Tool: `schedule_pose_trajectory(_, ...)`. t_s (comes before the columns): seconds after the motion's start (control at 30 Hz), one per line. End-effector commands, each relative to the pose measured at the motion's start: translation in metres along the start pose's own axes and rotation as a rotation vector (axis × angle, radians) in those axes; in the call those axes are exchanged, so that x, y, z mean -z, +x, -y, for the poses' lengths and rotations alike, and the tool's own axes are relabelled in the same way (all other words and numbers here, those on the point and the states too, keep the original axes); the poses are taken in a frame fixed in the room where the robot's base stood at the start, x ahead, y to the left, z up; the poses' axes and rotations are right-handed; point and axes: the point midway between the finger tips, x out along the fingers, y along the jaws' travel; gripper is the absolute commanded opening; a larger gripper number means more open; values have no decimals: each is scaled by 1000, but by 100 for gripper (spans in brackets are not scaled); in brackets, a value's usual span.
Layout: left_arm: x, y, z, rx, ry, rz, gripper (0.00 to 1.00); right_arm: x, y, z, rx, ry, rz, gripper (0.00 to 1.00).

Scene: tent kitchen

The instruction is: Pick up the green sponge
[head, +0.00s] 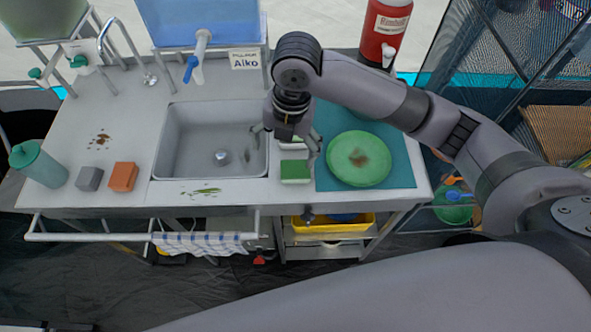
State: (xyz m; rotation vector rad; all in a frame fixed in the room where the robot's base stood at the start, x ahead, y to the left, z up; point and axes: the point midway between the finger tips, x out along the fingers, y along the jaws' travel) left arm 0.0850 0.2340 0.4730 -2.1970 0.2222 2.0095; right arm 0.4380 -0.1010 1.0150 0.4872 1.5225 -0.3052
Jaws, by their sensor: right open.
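The green sponge (295,172) lies on the counter between the sink and the teal mat. Its front part shows, and a paler band shows behind it. My right gripper (285,146) points down just above and behind the sponge. Its fingers are spread apart, one toward the sink's right edge and one toward the mat. Whether a finger touches the sponge cannot be told from this view. My left gripper is not in view.
A green plate (359,174) with a brown stain sits on the teal mat (398,150), right of the sponge. The sink (190,135) is to the left. A grey sponge (89,179), an orange sponge (123,177) and a teal bottle (45,168) stand farther left.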

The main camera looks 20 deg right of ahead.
Motion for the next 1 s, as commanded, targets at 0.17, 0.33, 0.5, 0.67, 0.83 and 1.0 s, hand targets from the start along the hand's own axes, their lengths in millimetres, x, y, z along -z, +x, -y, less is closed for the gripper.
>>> schedule_pose_trajectory(0.17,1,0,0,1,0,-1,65,-26,-27,13,93,-176,12,86)
schedule_pose_trajectory(0.33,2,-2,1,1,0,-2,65,-31,-28,19,120,-226,3,86)
schedule_pose_trajectory(0.5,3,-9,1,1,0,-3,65,-31,1,22,121,-226,-1,86)
schedule_pose_trajectory(0.67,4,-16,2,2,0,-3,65,-32,36,26,121,-225,1,86)
schedule_pose_trajectory(0.83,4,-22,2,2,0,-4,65,-33,69,29,119,-225,3,86)
schedule_pose_trajectory(1.0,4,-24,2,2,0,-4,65,-34,85,30,116,-226,5,86)
